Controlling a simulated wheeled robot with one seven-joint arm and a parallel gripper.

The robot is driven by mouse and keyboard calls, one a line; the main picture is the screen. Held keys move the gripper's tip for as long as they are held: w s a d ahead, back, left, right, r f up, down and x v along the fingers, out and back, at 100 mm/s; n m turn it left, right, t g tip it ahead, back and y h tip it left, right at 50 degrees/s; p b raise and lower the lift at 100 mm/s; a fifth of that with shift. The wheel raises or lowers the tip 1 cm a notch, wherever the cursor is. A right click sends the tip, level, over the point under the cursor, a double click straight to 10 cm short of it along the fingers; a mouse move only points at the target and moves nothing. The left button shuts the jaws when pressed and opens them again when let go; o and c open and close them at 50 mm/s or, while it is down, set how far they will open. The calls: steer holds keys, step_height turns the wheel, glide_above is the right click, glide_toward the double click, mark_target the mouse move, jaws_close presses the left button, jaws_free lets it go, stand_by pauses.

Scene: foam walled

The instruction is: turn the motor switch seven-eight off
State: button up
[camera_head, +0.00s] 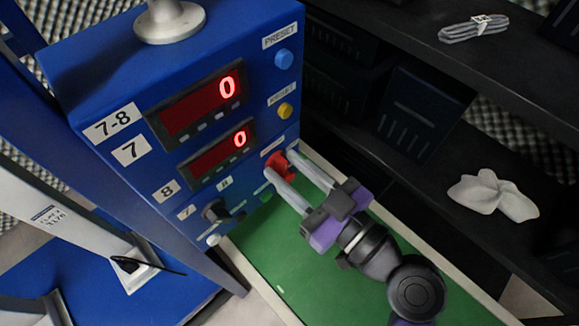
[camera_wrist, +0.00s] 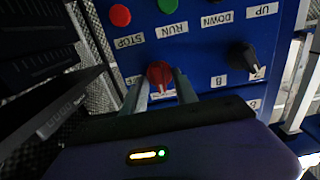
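A blue control panel (camera_head: 95,75) carries the label 7-8 (camera_head: 112,122) and two red displays, each reading 0. A red rotary switch (camera_head: 277,164) sits low on its right side; it also shows in the wrist view (camera_wrist: 159,73), with its pointer towards my gripper. My gripper (camera_head: 282,166) reaches the panel with its two pale fingers apart, one on each side of the red switch. In the wrist view, the fingers (camera_wrist: 161,84) flank the knob with seemingly small gaps; contact cannot be told. The switch's own label is partly hidden by the fingers.
A black selector knob (camera_head: 215,211) is left of the red switch. Red (camera_wrist: 120,15) and green (camera_wrist: 169,5) buttons labelled STOP and RUN are close by. Dark shelves (camera_head: 445,50) stand on the right, with a cloth (camera_head: 492,194).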

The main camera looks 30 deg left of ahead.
jaws_close()
steer(key=shift+m, duration=0.3)
steer(key=m+p, duration=0.1)
steer(key=m, duration=0.3)
steer(key=shift+w+p, duration=0.1)
steer(key=shift+p, duration=0.2)
steer(key=m+p, duration=0.2)
steer(key=m, duration=0.2)
steer(key=shift+m, duration=0.4)
steer(key=m+p, duration=0.3)
steer(key=m, duration=0.1)
steer(key=shift+w+d+m, duration=0.1)
steer(key=shift+m, duration=0.2)
steer(key=shift+f+m+p, duration=0.2)
steer(key=shift+m+p, duration=1)
steer(key=shift+m, duration=0.7)
